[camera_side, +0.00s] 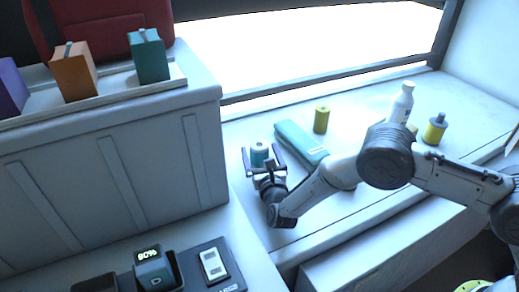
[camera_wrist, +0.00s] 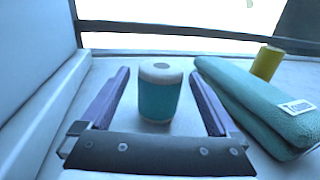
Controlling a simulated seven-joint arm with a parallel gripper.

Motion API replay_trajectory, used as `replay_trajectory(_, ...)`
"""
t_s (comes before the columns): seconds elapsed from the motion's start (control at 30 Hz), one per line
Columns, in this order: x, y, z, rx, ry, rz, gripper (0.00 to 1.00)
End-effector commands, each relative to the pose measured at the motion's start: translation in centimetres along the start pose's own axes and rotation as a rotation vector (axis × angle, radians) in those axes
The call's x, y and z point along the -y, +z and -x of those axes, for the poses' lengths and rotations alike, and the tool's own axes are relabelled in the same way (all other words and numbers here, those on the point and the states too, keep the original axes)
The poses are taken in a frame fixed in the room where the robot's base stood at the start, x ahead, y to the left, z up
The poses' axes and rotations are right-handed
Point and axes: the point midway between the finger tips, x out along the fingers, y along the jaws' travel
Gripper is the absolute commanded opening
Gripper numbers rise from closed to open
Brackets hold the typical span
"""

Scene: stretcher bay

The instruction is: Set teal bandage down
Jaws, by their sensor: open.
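The teal bandage (camera_wrist: 159,98) is a short upright roll with a pale top and a teal band. It stands on the white counter in the wrist view, between the two fingers of my gripper (camera_wrist: 163,95). The fingers are spread, with a visible gap on each side of the roll. In the side view the bandage (camera_side: 259,153) stands at my gripper (camera_side: 264,158), near the left end of the counter, its lower part partly hidden by the gripper.
A teal folded case (camera_side: 300,143) lies just right of the gripper. A yellow roll (camera_side: 321,120), a white bottle (camera_side: 401,103) and a yellow bottle (camera_side: 435,129) stand farther right. A white cabinet wall (camera_side: 205,150) rises on the left.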

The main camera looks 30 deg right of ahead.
Motion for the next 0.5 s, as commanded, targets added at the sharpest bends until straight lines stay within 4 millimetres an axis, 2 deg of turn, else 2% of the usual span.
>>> replay_trajectory(0.3,-0.1,0.0,6.6,0.000,0.003,0.000,0.95)
replay_trajectory(0.5,0.0,0.0,9.4,0.001,0.001,-0.001,0.95)
